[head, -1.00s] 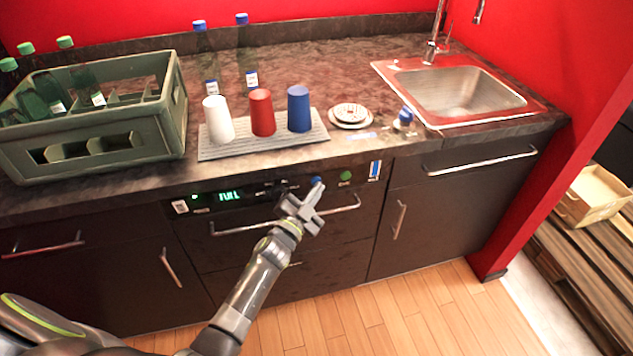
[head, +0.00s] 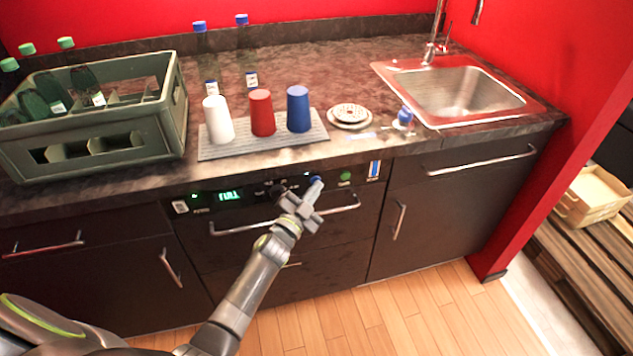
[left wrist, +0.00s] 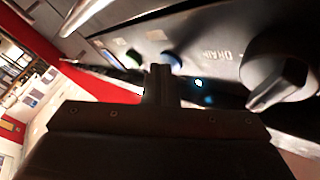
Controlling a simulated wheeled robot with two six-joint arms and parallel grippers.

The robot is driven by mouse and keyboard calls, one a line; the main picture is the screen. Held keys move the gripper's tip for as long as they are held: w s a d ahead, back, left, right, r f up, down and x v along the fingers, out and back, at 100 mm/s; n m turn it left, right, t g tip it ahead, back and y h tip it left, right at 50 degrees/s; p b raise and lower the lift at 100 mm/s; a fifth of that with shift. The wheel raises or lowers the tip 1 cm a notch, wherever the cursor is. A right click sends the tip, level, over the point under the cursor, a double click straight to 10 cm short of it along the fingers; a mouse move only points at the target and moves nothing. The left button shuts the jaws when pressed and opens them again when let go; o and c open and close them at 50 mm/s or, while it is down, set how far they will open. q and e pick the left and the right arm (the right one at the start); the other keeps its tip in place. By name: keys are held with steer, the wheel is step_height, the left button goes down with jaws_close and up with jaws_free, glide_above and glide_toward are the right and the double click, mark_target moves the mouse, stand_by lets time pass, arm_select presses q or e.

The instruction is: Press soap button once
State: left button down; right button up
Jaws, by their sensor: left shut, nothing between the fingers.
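The appliance front panel (head: 255,192) has a lit green FULL display (head: 229,195), a blue button (head: 316,180) and a green button (head: 345,176). I cannot read which button is marked soap. My left gripper (head: 314,187) is shut and empty, with its tip at the blue button and partly covering it. In the left wrist view the shut fingers (left wrist: 160,82) point just below the blue button (left wrist: 172,60), with the green button (left wrist: 133,58) to its left. I cannot tell whether the tip touches the blue button. My right gripper is not in view.
A dark knob (left wrist: 278,82) sticks out beside the buttons, near a bright light (left wrist: 198,83). A bar handle (head: 343,208) runs below the panel. On the counter stand a bottle crate (head: 95,140), several cups on a mat (head: 222,150), and a sink (head: 460,92).

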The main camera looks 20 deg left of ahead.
arm_select(q)
steer(key=shift+w+r, duration=0.1)
steer(key=shift+r, duration=0.25)
steer(key=shift+s+d+f+p, duration=0.15)
steer(key=shift+s+f+p, duration=0.05)
steer(key=shift+s+p, duration=0.15)
steer(key=shift+s+d+f, duration=0.1)
steer(key=shift+s+d, duration=0.05)
steer(key=shift+s, duration=0.05)
steer(key=s+d+p, duration=0.1)
steer(key=s, duration=0.1)
steer(key=s+d+p, duration=0.1)
steer(key=s+d, duration=0.1)
steer(key=shift+s, duration=0.1)
stand_by(0.3)
steer(key=shift+a+f, duration=0.1)
stand_by(0.6)
